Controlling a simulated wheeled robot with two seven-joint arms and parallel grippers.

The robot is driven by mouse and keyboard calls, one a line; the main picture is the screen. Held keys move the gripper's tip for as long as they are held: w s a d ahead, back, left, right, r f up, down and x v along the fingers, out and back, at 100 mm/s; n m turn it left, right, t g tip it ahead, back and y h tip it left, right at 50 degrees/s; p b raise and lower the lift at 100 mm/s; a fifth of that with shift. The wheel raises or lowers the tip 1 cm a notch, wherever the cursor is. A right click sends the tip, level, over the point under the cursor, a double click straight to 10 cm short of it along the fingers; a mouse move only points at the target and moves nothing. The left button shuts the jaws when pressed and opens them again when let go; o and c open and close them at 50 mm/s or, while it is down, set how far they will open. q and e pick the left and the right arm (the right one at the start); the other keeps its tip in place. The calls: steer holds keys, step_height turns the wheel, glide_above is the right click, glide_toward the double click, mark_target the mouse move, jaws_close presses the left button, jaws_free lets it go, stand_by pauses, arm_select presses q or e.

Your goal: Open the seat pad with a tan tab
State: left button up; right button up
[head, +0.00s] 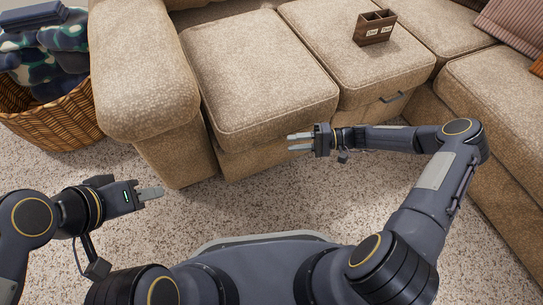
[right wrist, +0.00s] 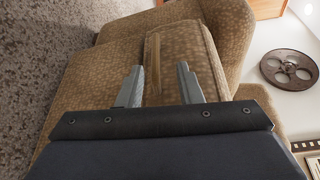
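The left seat pad (head: 262,80) of the tan sofa lies flat next to the armrest. In the right wrist view, a tan tab (right wrist: 152,62) shows as a pale strip along the edge of the seat pad (right wrist: 187,58). My right gripper (head: 300,142) is open, in front of this seat's lower front edge, with its fingers pointing left. In its wrist view the fingers (right wrist: 158,85) stand apart with the tab in line with the gap; I cannot tell whether they touch it. The tab is not discernible in the head view. My left gripper (head: 152,193) is empty over the carpet.
A wooden caddy (head: 374,27) stands on the middle seat pad (head: 335,55). A dark handle (head: 394,98) is on the front below it. A wicker basket (head: 55,125) with blue cloths stands at the left. The right sofa section (head: 500,105) borders my right arm.

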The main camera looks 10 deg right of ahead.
mark_target(271, 146)
steer(key=a, duration=0.2)
steer(key=a+f+b, duration=0.1)
steer(key=a, duration=0.1)
steer(key=a+b, duration=0.1)
steer(key=a, duration=0.1)
steer(key=shift+w+a+f, duration=0.25)
steer(key=shift+f, duration=0.05)
steer(key=shift+a, duration=0.75)
steer(key=shift+w, duration=0.1)
jaws_close()
steer(key=shift+r, duration=0.1)
